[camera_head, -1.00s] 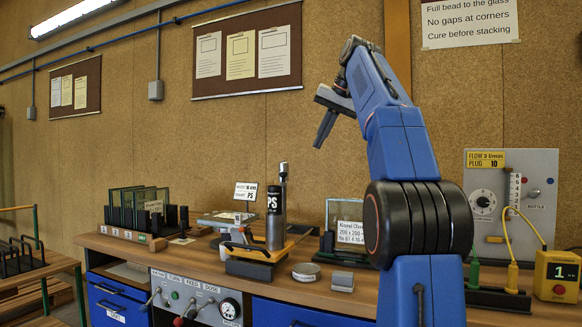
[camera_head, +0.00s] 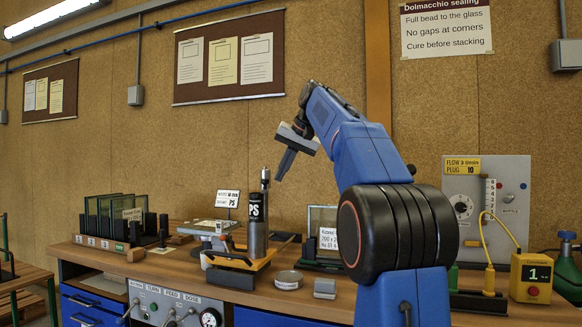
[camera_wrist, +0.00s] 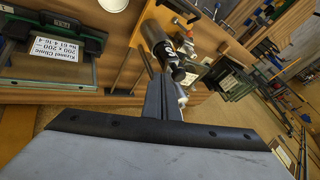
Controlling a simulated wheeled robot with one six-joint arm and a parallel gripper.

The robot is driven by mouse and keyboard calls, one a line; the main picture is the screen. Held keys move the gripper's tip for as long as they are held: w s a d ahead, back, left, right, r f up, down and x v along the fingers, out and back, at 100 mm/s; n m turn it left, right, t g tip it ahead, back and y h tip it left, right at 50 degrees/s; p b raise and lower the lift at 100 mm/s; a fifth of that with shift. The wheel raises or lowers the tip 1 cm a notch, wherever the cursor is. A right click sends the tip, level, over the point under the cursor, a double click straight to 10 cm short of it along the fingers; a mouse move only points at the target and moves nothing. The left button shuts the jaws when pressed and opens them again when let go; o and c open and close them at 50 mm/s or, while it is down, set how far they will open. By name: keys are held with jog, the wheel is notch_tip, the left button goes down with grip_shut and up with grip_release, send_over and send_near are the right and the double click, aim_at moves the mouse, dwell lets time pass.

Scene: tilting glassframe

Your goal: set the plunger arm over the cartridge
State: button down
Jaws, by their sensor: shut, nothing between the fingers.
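The cartridge (camera_head: 257,227) is a dark grey cylinder marked PS, standing upright in an orange-and-black cradle (camera_head: 240,262) on the bench. A slim upright post with a silver-and-black head (camera_head: 265,180) rises just behind it; this looks like the plunger arm, stood up and not lying over the cartridge. In the wrist view the cartridge (camera_wrist: 158,40) shows beyond the fingers, with metal rod parts (camera_wrist: 180,8) near it, partly cut off. My gripper (camera_head: 280,178) is shut and empty, pointing down, above and slightly right of the cartridge. Its fingers (camera_wrist: 162,98) also show in the wrist view.
Another rack with panes (camera_head: 110,220) is at left. A yellow box (camera_head: 530,278) and flow panel (camera_head: 487,205) are at right.

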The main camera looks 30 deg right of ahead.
jog(key=shift+w+a+f, duration=0.1)
jog(key=shift+w+a, duration=0.45)
jog(key=shift+a, duration=0.1)
jog(key=shift+w+a+m+h, duration=0.4)
jog(key=shift+a+m, duration=0.25)
jog(key=shift+a, duration=0.2)
jog(key=shift+w+a+m+h, duration=0.45)
jog(key=shift+a+m, duration=0.15)
jog(key=shift+a, duration=0.3)
jog(key=shift+w+a+m+h, duration=0.4)
jog(key=shift+a+m, duration=0.25)
jog(key=shift+a, duration=0.2)
jog(key=shift+s, duration=0.1)
